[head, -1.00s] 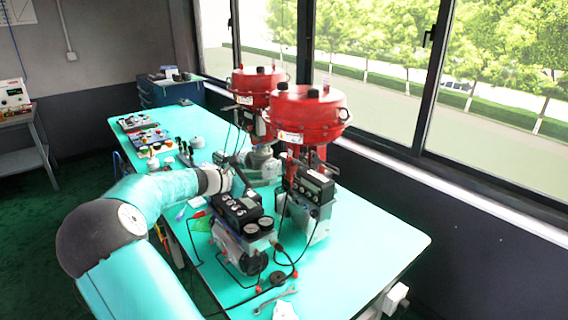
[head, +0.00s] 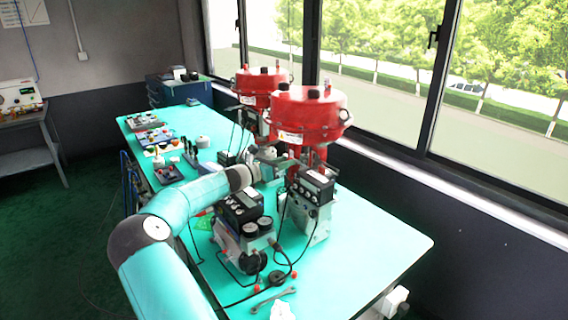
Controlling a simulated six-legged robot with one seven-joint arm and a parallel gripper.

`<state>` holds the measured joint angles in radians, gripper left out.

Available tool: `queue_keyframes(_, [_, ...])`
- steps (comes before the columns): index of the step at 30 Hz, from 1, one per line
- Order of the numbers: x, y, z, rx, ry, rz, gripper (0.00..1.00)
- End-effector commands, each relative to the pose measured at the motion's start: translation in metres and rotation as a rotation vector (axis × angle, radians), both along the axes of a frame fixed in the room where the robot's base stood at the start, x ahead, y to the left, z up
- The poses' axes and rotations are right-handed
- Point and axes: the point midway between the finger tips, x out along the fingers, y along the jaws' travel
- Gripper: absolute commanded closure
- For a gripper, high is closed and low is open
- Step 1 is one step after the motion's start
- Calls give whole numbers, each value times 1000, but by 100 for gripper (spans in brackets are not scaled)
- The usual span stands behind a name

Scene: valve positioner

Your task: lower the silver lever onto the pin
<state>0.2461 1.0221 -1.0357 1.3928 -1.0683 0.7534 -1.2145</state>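My arm reaches in from the lower left, and its wrist is beside the black-topped positioner unit (head: 240,207). My gripper (head: 272,157) is at the far end, by the stems under the red actuators. It is small and partly lost among the grey parts there, so I cannot tell if its fingers are open or shut. I cannot make out the silver lever or the pin. The near red actuator (head: 308,116) stands above a second positioner (head: 311,189). The far red actuator (head: 262,86) is behind it.
The teal table (head: 375,245) is clear at the front right. A wrench (head: 274,299) and black cables lie near its front edge. Tools and trays (head: 152,138) sit toward the far left end. A window wall runs along the right side.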

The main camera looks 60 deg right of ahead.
Motion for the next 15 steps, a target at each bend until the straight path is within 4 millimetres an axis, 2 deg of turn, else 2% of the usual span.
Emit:
queue_keyframes(8, [-3, -3, 0, 0, 0, 1, 67])
queue_keyframes(13, [-3, -3, 0, 0, 0, 1, 96])
queue_keyframes(15, [-3, -3, 0, 0, 0, 1, 100])
